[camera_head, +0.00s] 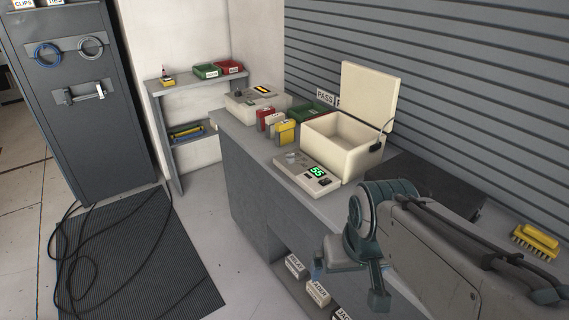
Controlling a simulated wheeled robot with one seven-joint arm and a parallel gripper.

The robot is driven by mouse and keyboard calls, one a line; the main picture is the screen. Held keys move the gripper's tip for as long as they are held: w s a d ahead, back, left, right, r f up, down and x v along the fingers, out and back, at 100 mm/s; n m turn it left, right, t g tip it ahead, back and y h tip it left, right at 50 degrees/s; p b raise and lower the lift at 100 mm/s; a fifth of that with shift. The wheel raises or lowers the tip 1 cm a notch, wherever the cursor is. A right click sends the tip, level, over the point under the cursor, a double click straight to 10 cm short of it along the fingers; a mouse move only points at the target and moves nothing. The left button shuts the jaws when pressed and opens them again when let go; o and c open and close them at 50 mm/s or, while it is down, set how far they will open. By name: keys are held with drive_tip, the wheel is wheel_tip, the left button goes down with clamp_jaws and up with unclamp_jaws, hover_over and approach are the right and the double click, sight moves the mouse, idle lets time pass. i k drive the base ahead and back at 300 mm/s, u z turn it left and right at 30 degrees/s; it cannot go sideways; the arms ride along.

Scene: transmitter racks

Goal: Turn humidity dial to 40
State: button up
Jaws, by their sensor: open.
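A low cream control panel (296,177) lies on the bench in front of an open cream box (340,142). Its green display (317,171) reads 55. Small dark and grey controls sit on the panel's face, but they are too small to tell which is the humidity dial or where it points. My gripper (348,284) is in the lower middle of the view, in front of the bench and nearer to me than the panel. Its two fingers are apart with nothing between them. It does not touch the panel.
Red and yellow containers (277,124) and a green tray (312,111) stand left of the box. A yellow brush (536,241) lies at the right. Labelled bins (317,290) sit under the bench. Cables cross a dark floor mat (135,260); pale floor beside it is clear.

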sight(290, 158)
drive_tip(key=z, duration=0.2)
drive_tip(key=k, duration=0.35)
drive_tip(key=u, duration=1.25)
drive_tip(key=i, duration=1.65)
drive_tip(key=z, duration=1.3)
drive_tip(key=i, duration=0.25)
